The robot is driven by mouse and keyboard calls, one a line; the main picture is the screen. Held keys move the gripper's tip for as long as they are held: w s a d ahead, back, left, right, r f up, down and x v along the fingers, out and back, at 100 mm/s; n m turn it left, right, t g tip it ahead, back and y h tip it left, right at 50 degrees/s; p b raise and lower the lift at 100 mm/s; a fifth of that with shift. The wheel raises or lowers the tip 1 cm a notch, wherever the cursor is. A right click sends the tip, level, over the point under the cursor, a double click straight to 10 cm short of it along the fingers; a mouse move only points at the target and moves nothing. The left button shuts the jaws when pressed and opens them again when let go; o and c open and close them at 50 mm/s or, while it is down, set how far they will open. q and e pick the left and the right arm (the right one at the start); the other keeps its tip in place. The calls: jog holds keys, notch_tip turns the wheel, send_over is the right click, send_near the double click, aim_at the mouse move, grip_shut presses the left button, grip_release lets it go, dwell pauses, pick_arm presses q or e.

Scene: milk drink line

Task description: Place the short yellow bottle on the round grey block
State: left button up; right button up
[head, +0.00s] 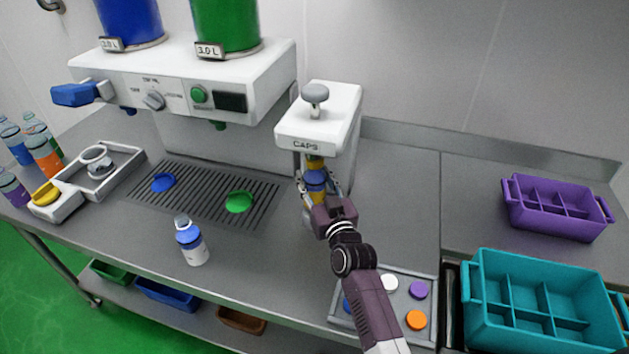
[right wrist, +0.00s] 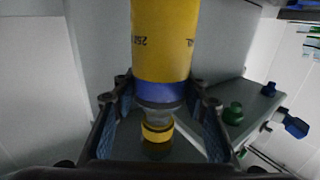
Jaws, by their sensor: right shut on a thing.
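My right gripper (head: 315,190) is under the front of the white machine marked CAPS (head: 318,125). It is shut on the short yellow bottle (right wrist: 162,45), which has a blue band and a clear neck in the right wrist view. In the head view the bottle's blue part (head: 315,181) shows between the fingers, and the rest is mostly hidden. In the wrist view the gripper's fingers (right wrist: 160,125) are on either side of the bottle, and a yellow ring (right wrist: 157,132) shows past the neck. I cannot clearly make out a round grey block; the gripper hides the spot below the machine.
A blue-and-white bottle (head: 191,243) stands at the counter's front. A drain grate (head: 205,187) bears blue and green discs. A cap tray (head: 428,277) lies by my forearm. Teal (head: 540,333) and purple (head: 557,226) crates stand right. A small tray (head: 127,173) with a round fitting is left.

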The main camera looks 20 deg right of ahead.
jog(key=shift+s+f, duration=0.1)
jog(key=shift+f, duration=0.6)
jog(key=shift+f, duration=0.2)
jog(key=o, duration=1.4)
